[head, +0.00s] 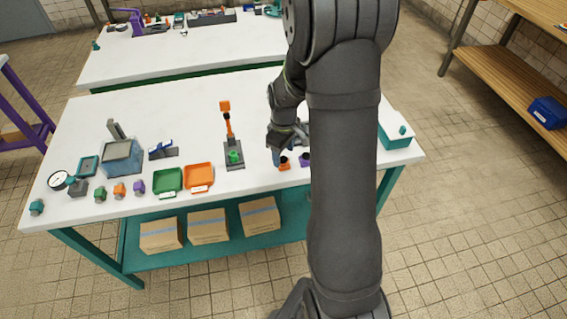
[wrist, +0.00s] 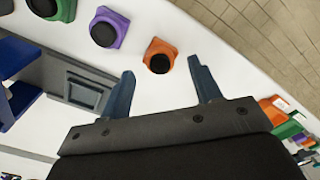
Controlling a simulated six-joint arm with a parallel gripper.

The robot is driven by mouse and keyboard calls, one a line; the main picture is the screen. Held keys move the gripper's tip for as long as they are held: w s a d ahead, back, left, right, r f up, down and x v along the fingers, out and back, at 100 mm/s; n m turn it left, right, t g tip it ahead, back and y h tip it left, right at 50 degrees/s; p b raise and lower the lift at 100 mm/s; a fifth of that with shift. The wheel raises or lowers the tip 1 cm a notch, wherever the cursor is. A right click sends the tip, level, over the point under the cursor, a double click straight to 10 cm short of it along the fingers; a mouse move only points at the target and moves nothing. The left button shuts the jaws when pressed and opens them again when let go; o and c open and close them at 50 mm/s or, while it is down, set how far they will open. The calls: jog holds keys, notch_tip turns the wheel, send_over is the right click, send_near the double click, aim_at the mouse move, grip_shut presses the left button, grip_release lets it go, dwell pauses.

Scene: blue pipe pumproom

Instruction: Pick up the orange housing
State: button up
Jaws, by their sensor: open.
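The orange housing (head: 284,165) sits on the white table near its front edge, just below my gripper (head: 278,155). My arm hides part of the table in the head view.
A smaller orange part (head: 119,190) stands at the left among green and purple ones. Green (head: 168,192) and orange (head: 200,190) trays lie near the front edge. A grey fixture (wrist: 85,75) is left of my fingers in the wrist view.

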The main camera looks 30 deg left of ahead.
jog(key=shift+f, duration=1.15)
jog(key=c, duration=1.2)
jog(key=shift+o, duration=0.2)
jog(key=shift+r, duration=0.1)
